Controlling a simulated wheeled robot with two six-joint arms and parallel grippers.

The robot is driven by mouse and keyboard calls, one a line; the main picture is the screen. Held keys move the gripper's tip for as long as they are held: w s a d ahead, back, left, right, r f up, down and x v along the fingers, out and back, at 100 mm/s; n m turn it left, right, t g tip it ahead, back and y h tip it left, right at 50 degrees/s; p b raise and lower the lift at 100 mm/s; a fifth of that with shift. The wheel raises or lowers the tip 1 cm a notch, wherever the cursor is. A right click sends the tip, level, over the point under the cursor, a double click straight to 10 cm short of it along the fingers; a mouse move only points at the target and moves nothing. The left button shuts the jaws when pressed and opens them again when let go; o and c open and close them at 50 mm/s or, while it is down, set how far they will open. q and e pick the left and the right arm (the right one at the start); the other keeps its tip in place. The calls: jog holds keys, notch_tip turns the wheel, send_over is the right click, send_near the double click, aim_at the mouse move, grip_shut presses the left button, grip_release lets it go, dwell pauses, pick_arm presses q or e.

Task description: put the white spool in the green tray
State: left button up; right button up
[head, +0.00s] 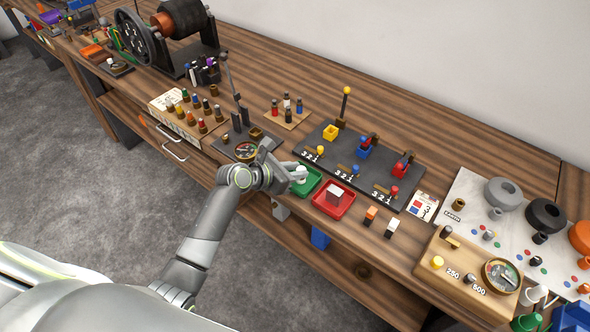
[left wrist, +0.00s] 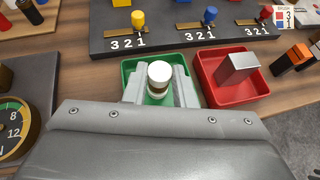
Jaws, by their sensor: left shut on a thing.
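The white spool (left wrist: 159,72) has a white top and a brown-gold band below it. It stands upright between the fingers of my left gripper (left wrist: 160,92), which is shut on it. In the head view my left gripper (head: 297,176) is at the near-left side of the green tray (head: 311,187), with the white spool (head: 301,170) at its fingertips. In the left wrist view the spool is over the green tray (left wrist: 128,68). The fingers hide much of the tray, and I cannot tell whether the spool's base touches its floor. My right gripper is not in view.
A red tray (head: 345,206) holding a white-topped block stands just right of the green tray. Behind both is a dark board (head: 340,157) with coloured knobs and numbers. A round gauge (head: 246,151) lies left of my gripper. Small blocks (head: 371,214) stand right of the red tray.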

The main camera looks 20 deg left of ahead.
pick_arm(q)
jog(key=shift+f, duration=0.1)
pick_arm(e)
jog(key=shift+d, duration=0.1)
pick_arm(q)
jog(key=o, duration=1)
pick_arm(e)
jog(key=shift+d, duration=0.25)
pick_arm(q)
jog(key=shift+s+a+r, duration=0.1)
jog(key=shift+s+r, duration=0.05)
jog(key=shift+r, duration=0.05)
jog(key=v, duration=1.1)
jog(key=shift+s+r, duration=0.2)
jog(key=shift+s, duration=0.05)
jog(key=shift+a, duration=0.15)
